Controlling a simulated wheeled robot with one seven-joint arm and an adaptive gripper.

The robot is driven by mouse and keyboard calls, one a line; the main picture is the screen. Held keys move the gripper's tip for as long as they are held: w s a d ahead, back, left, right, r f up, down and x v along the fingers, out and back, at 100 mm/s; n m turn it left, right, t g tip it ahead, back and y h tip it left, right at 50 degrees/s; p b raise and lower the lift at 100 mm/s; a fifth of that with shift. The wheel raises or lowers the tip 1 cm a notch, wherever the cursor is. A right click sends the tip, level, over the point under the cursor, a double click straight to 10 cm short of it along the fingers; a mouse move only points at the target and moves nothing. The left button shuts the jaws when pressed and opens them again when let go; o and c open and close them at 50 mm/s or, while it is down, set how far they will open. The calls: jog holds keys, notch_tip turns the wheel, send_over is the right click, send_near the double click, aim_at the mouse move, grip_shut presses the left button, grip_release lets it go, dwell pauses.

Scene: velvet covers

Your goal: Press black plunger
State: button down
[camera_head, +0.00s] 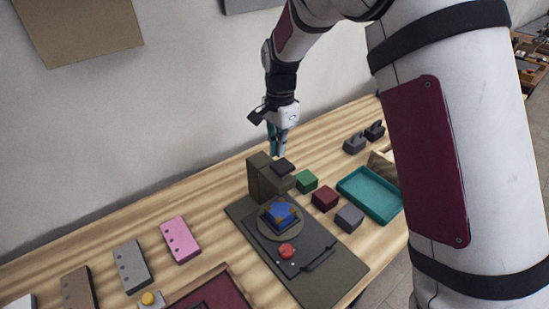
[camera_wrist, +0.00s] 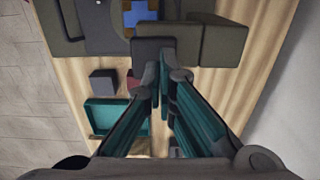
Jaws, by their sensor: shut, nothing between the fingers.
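The black plunger (camera_head: 283,166) appears to be the dark flat-topped piece on the front of an olive upright stand (camera_head: 262,180). In the wrist view the dark plunger (camera_wrist: 160,48) lies just beyond my fingertips, with the stand (camera_wrist: 220,40) to its right. My gripper (camera_head: 279,153) is shut and empty, pointing down above the plunger. Its teal fingers (camera_wrist: 165,78) come together near the plunger's edge; whether they touch it I cannot tell. A blue piece with brown patches (camera_head: 280,213) sits on a round plate in front of the stand.
A red button (camera_head: 287,251) is on the dark base plate (camera_head: 325,282). Green (camera_head: 306,181), maroon (camera_head: 325,199) and grey (camera_head: 349,217) blocks stand right of the stand, beside a teal tray (camera_head: 363,200). Pink (camera_head: 180,240) and grey (camera_head: 132,267) blocks lie left.

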notch_tip(320, 180, up, 8)
jog(key=b, duration=0.1)
jog(key=shift+w+d+f, duration=0.15)
jog(key=shift+d, duration=0.1)
dwell(0.4)
jog(key=s+d+r+n+t, duration=0.1)
jog(key=s+d+r+n, duration=0.3)
jog(key=s, duration=0.3)
jog(key=s+d+r+n+t, duration=0.1)
jog(key=s+d+r+t, duration=0.1)
jog(key=s+d+r, duration=0.4)
jog(key=s+d+n+t, duration=0.2)
jog(key=s+n, duration=0.4)
jog(key=s, duration=1)
jog(key=shift+d+f+t, duration=0.3)
jog(key=shift+d+f, duration=0.05)
jog(key=shift+d, duration=0.25)
